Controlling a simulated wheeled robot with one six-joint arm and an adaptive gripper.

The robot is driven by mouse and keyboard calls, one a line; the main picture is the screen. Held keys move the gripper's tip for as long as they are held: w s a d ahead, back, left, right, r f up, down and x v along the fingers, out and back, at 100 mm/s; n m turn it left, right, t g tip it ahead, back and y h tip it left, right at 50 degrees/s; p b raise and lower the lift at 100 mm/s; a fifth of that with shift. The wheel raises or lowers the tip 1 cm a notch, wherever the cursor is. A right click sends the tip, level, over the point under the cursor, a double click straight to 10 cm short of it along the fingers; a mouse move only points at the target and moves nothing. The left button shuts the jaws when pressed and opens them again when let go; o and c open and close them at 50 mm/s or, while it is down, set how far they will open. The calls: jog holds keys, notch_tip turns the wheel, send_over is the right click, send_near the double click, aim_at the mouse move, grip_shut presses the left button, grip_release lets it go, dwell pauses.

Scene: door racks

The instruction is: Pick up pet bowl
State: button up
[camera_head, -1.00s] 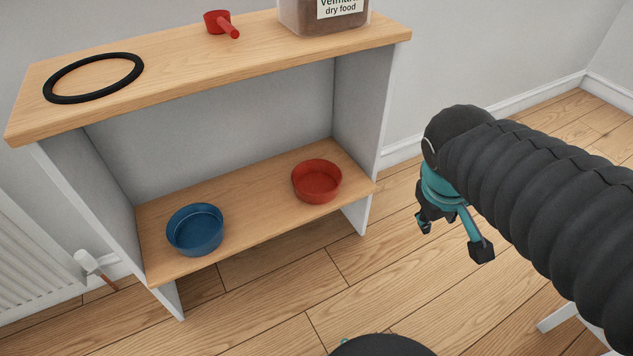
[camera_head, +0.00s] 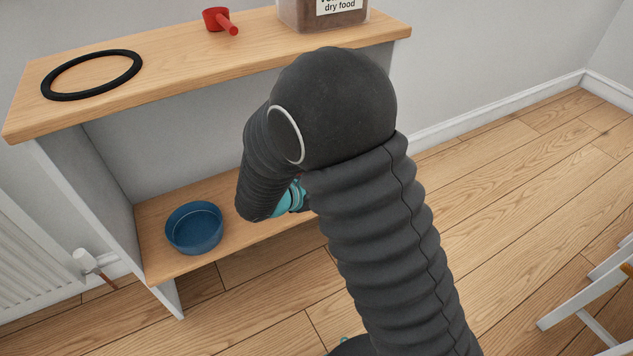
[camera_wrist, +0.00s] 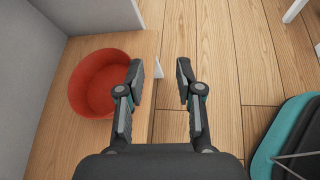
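A blue bowl (camera_head: 194,228) sits on the lower wooden shelf at the left in the head view. A red bowl (camera_wrist: 100,84) sits on the lower shelf in the wrist view; my arm hides it in the head view. My gripper (camera_wrist: 159,76) is open and empty in the wrist view. Its left finger overlaps the right rim of the red bowl in the picture, and its right finger is over the floor beyond the shelf edge. I cannot tell whether the left finger touches the bowl. The head view shows only a teal part of the gripper.
The upper shelf (camera_head: 190,70) holds a black ring (camera_head: 92,74), a red scoop (camera_head: 219,21) and a dry food container (camera_head: 322,14). A radiator (camera_head: 35,255) stands at the left, a white-framed seat (camera_head: 590,300) at the right.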

jog(key=a+f+n+t+y, duration=0.1)
jog(key=a+f+n+t, duration=0.1)
jog(key=a+f+n, duration=0.3)
jog(key=shift+m, duration=0.5)
jog(key=x, duration=0.5)
jog(key=a+x, duration=0.1)
jog(key=x, duration=0.2)
jog(key=shift+w+d, duration=0.1)
jog(key=shift+w, duration=0.5)
jog(key=shift+f+x, duration=0.15)
jog(key=shift+x, duration=1.15)
jog(key=shift+f+x, duration=0.2)
jog(key=shift+x, duration=1.1)
grip_shut()
